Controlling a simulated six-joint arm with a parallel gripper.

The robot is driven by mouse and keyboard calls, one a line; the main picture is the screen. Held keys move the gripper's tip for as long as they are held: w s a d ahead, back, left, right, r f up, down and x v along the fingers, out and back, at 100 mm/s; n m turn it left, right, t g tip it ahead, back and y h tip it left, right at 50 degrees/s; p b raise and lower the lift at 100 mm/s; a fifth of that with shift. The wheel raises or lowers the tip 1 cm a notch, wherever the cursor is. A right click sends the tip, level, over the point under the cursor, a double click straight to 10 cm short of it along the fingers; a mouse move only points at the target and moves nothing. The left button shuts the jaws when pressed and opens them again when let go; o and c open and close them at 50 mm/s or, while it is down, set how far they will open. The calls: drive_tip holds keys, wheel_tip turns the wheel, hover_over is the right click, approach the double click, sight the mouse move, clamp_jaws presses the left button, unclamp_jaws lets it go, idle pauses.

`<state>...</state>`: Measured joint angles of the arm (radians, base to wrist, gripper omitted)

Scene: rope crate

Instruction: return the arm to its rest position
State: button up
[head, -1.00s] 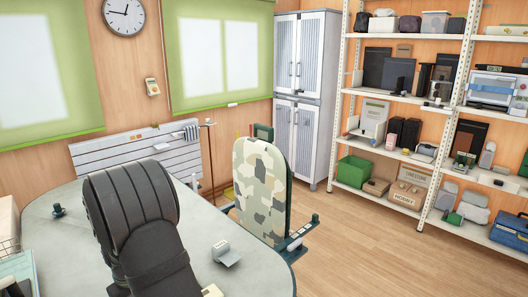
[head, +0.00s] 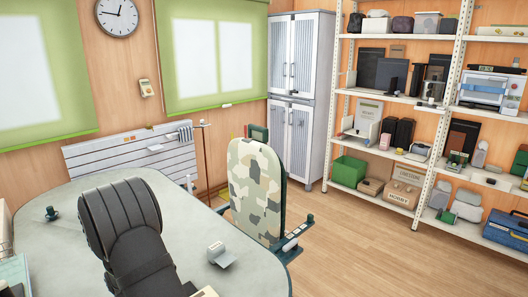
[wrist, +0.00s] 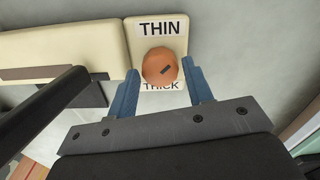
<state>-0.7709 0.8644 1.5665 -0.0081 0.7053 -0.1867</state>
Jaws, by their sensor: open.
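My gripper (wrist: 160,70) shows in the wrist view as two blue fingers on a dark bar. The fingers are apart, with nothing seen clamped between them. Beyond them is a cream block or card (wrist: 176,47) marked THIN and THICK. A round orange-brown piece (wrist: 153,62) with a dark slot appears on it, between the fingertips in the picture; I cannot tell how far below the fingers it is. In the head view my dark arm rises over the table, and my gripper is hidden.
The grey-green table (head: 90,188) carries a small grey device (head: 220,254) at right and a dark green item (head: 51,213) at left. A camouflage-backed chair (head: 257,190) stands against its right side. Shelves (head: 420,101) and a cabinet (head: 300,65) stand farther back; floor between is clear.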

wheel_tip(320, 180, up, 18)
wheel_tip(320, 180, down, 18)
drive_tip(key=shift+f, duration=0.2)
drive_tip(key=shift+r+m, duration=0.15)
drive_tip(key=shift+m, duration=1.55)
drive_tip(key=m, duration=0.5)
drive_tip(key=shift+m, duration=0.4)
wheel_tip(320, 180, up, 7)
drive_tip(key=shift+f, duration=0.2)
